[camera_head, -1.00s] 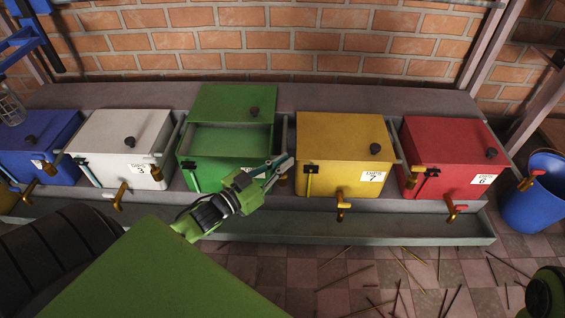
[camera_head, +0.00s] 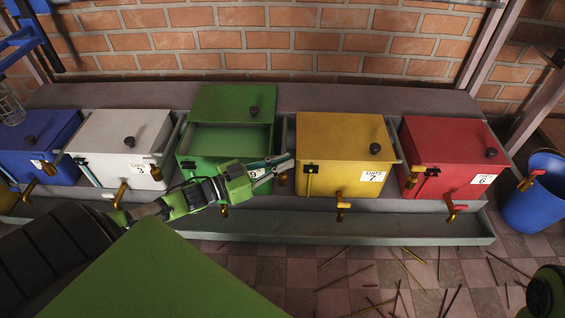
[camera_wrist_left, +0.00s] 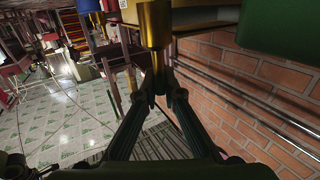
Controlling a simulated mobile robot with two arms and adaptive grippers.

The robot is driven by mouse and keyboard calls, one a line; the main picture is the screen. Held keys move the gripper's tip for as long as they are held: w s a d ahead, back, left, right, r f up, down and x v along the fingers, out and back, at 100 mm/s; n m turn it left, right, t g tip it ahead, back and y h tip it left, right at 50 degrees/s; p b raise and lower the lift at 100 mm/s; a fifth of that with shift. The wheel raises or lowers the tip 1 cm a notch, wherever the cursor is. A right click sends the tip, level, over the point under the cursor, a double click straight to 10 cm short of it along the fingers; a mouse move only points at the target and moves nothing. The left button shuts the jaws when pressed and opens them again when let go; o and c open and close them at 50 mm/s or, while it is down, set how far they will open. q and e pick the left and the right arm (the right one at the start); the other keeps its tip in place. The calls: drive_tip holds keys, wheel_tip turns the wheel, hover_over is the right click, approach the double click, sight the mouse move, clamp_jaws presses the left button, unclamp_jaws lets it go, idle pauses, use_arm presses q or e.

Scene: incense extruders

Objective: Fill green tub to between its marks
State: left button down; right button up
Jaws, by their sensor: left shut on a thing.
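The green tub (camera_head: 190,146) stands between the white and yellow tubs, its lid (camera_head: 228,100) raised behind its open top. Its inside looks green; I cannot make out marks or a level. A brass tap (camera_head: 224,211) shows low on its front, partly behind my arm. My left gripper (camera_head: 288,163) reaches across the tub's front to its right side, near the gap before the yellow tub. In the left wrist view its fingers (camera_wrist_left: 157,88) close together at a brass-coloured cylindrical part (camera_wrist_left: 155,24). My right gripper is not in view.
Closed tubs in yellow (camera_head: 340,140), red (camera_head: 445,150), white (camera_head: 115,135) and blue (camera_head: 45,140) share the grey bench, with brass taps in front. A blue bucket (camera_head: 535,205) stands at right. Thin sticks (camera_head: 345,277) lie on the tiled floor.

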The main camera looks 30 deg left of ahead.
use_arm(q)
drive_tip(key=c, duration=2.2)
unclamp_jaws()
drive_tip(key=shift+o, duration=0.2)
drive_tip(key=v, duration=1.2)
drive_tip(key=shift+d+r, duration=0.1)
drive_tip(key=shift+d, duration=0.05)
